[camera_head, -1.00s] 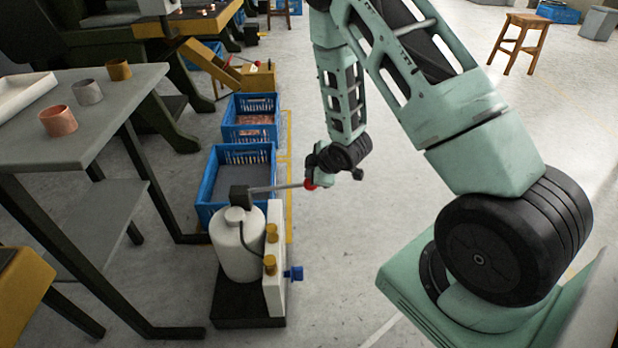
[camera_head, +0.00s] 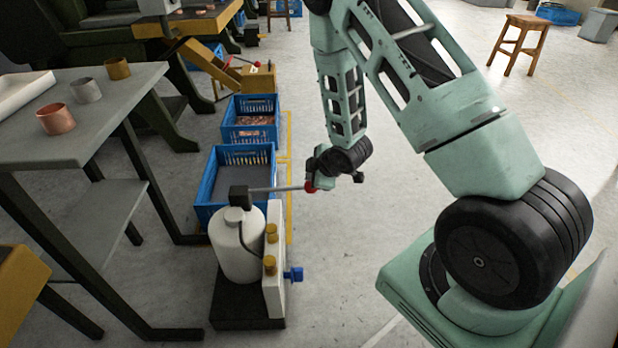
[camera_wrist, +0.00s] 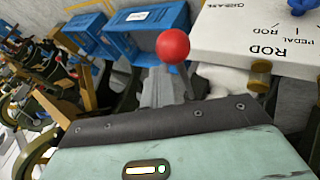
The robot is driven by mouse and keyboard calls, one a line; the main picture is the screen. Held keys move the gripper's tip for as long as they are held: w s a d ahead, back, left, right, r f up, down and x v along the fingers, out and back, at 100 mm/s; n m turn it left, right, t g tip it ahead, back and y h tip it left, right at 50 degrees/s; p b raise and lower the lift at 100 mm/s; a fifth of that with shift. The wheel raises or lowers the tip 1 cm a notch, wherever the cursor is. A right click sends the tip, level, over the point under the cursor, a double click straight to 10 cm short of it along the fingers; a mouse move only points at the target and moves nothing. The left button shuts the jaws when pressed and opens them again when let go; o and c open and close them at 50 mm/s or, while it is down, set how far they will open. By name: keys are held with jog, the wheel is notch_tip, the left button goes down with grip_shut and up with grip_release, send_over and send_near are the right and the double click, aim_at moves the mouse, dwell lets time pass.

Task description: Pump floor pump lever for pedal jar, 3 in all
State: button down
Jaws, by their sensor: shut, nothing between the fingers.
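A white jar (camera_head: 236,250) with a black pump head (camera_head: 240,197) stands upright on a black base. A grey lever (camera_head: 275,189) runs from the head to the right, roughly level, and ends in a red knob (camera_head: 311,186). My gripper (camera_head: 314,176) is at the knob end of the lever. In the wrist view the red knob (camera_wrist: 173,46) is just beyond my gripper (camera_wrist: 165,88), which is shut and holds nothing. I cannot tell whether the gripper touches the knob. A white panel (camera_wrist: 262,40) there reads "PEDAL ROD".
Blue crates (camera_head: 205,208) stand behind the jar. A grey table (camera_head: 100,125) with copper, grey and brass rings is at left. A blue fitting (camera_head: 293,274) sticks out right of the panel.

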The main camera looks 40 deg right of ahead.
jog(key=shift+s+d+f+b, duration=0.15)
jog(key=shift+f+b, duration=0.6)
jog(key=shift+f, duration=0.35)
jog(key=shift+s+d+f+b, duration=0.1)
jog(key=shift+d+f+b, duration=0.05)
jog(key=shift+f+b, duration=0.75)
dwell(1.8)
dwell(0.5)
jog(key=shift+w+a+r+p, duration=0.15)
jog(key=shift+a+r+p, duration=0.05)
jog(key=shift+r+p, duration=0.85)
jog(key=shift+w+a+r+p, duration=0.1)
jog(key=shift+a+r+p, duration=0.1)
jog(key=shift+r+p, duration=0.8)
jog(key=shift+w+a+r+p, duration=0.1)
jog(key=shift+w+r+p, duration=0.05)
jog(key=shift+r+p, duration=1.1)
jog(key=shift+r, duration=0.2)
jog(key=shift+w+a+r+p, duration=0.1)
jog(key=shift+a+r+p, duration=0.05)
jog(key=shift+r+p, duration=0.95)
jog(key=shift+w+a+r+p, duration=0.15)
jog(key=shift+r+p, duration=0.65)
jog(key=shift+r, duration=0.5)
